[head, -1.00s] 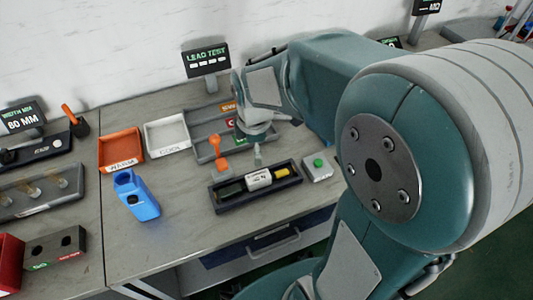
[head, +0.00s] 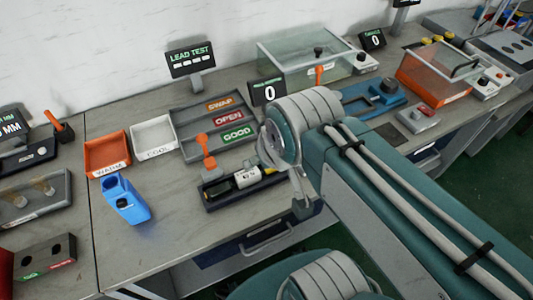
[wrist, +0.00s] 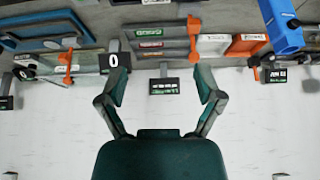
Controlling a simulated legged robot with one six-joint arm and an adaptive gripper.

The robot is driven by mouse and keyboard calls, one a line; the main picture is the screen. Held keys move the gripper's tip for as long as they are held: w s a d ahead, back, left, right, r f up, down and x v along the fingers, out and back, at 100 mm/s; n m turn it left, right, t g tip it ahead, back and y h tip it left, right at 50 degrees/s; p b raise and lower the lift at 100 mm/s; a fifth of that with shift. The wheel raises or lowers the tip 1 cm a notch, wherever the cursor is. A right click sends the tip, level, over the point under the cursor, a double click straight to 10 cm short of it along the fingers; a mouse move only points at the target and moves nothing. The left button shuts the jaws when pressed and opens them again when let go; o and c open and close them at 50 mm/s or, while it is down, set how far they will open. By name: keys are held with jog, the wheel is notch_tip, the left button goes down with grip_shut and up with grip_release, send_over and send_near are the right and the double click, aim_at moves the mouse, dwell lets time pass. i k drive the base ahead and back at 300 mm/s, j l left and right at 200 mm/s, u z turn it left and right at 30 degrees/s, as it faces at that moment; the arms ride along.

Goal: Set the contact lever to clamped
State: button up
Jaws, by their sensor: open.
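An orange lever (head: 206,145) stands roughly upright at the back left of a dark fixture (head: 215,207) on the bench. I take it for the contact lever; no label on it is readable. The fixture holds a white-labelled cylinder (head: 247,177), and its right end is hidden by my arm. In the wrist view the orange lever (wrist: 194,30) is at the top, right of centre, apart from my fingers. My gripper (wrist: 162,84) is open and empty, its fingers spread against the wall and the lead test sign.
A sorting tray (head: 183,128) stands behind the fixture, with orange (head: 107,152) and white (head: 154,135) trays to its left. A blue holder (head: 126,200) stands at front left. A second orange lever (head: 319,75) is by a glass box (head: 290,62).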

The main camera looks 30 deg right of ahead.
aim_at(210, 162)
jog(key=k, duration=0.6)
jog(key=j+z, duration=0.1)
jog(key=z, duration=1.2)
jog(key=k+j, duration=0.2)
jog(key=j, duration=0.25)
jog(key=k+j, duration=0.2)
jog(key=j, duration=0.2)
jog(key=k+j+z, duration=0.1)
jog(key=j, duration=0.35)
jog(key=k+j, duration=0.3)
jog(key=j, duration=0.15)
jog(key=k+j, duration=0.2)
jog(key=j, duration=0.2)
jog(key=k+j+z, duration=0.1)
jog(key=j, duration=0.35)
jog(key=i+l+z, duration=0.1)
jog(key=l, duration=0.15)
jog(key=i+l+z, duration=0.1)
jog(key=i+l, duration=0.05)
jog(key=l, duration=0.05)
